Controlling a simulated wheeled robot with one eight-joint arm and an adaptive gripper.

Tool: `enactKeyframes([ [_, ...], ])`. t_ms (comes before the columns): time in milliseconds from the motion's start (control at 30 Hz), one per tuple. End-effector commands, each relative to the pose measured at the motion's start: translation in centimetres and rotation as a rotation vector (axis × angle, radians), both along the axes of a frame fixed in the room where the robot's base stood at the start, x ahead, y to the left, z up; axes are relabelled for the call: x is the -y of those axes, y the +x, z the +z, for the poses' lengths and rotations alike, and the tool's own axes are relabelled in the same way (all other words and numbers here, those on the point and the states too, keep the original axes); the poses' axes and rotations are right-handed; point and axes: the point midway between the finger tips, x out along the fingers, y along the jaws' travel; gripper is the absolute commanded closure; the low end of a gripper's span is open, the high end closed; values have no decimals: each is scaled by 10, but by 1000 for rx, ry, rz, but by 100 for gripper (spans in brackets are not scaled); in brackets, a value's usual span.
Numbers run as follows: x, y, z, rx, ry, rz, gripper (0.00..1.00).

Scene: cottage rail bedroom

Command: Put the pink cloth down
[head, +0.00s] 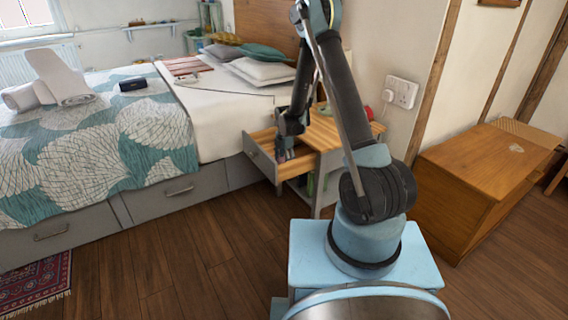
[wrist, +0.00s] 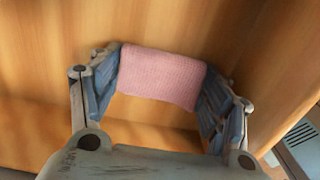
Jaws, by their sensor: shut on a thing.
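The pink cloth (wrist: 161,78) is a small folded knitted piece in the wrist view, held between the two fingers of my gripper (wrist: 160,90). The fingers press on its left and right edges. Wooden surfaces lie behind and below it; I cannot tell whether the cloth touches them. In the head view my gripper (head: 286,150) is low in the open drawer (head: 264,160) of the bedside table (head: 335,133).
The bed (head: 100,140) with a patterned cover stands on the left, close to the drawer. A wooden chest (head: 480,165) is on the right. A red object (head: 368,113) sits at the back of the bedside table. Wooden floor (head: 180,260) is clear in front.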

Motion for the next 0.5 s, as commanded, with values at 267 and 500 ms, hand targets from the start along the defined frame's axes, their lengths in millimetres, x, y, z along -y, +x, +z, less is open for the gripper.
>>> enactKeyframes([
  [267,0,0,-5,0,0,0,18],
  [500,0,0,-5,0,0,0,10],
])
